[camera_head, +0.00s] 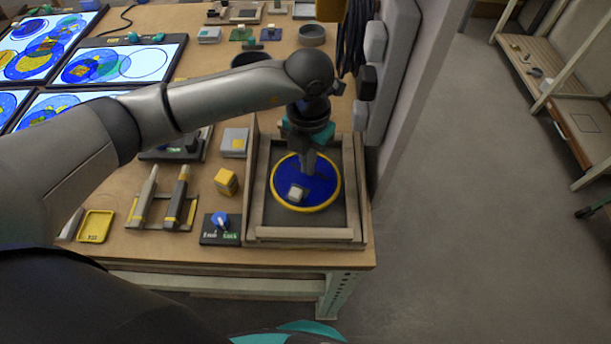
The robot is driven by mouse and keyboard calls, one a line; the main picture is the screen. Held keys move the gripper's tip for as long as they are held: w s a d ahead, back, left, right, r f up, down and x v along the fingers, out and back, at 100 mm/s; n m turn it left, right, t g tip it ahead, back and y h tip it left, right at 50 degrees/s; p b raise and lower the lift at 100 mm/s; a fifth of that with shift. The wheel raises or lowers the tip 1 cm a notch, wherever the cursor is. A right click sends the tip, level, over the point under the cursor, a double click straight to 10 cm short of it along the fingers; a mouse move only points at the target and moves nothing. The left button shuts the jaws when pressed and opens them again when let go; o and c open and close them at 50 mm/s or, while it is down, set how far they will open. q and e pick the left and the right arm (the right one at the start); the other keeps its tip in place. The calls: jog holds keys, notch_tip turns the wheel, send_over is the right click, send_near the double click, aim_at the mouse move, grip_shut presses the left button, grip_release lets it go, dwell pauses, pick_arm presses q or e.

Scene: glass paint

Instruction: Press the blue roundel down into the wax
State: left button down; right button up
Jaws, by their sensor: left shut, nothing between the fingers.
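The blue roundel (322,190) is a blue disc with a yellow rim. It lies inside a wooden-framed tray (305,234) with a dark grey bed (272,215), which I take for the wax. A small pale block (297,193) sits on the disc, left of its middle. My left gripper (307,172) points down from above, shut and empty, with its fingertips at the upper middle of the disc. I cannot tell whether they touch it or how deep the disc sits.
Left of the tray are a yellow block (226,181), a small labelled switch box (220,229), two upright-handled tools in a rack (163,210) and a yellow dish (95,226). Lit panels with blue circles (115,62) stand at the far left. A grey wall post rises right of the tray.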

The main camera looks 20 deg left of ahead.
pick_arm(q)
jog(key=shift+r+p, duration=2.15)
jog(key=shift+r, duration=1)
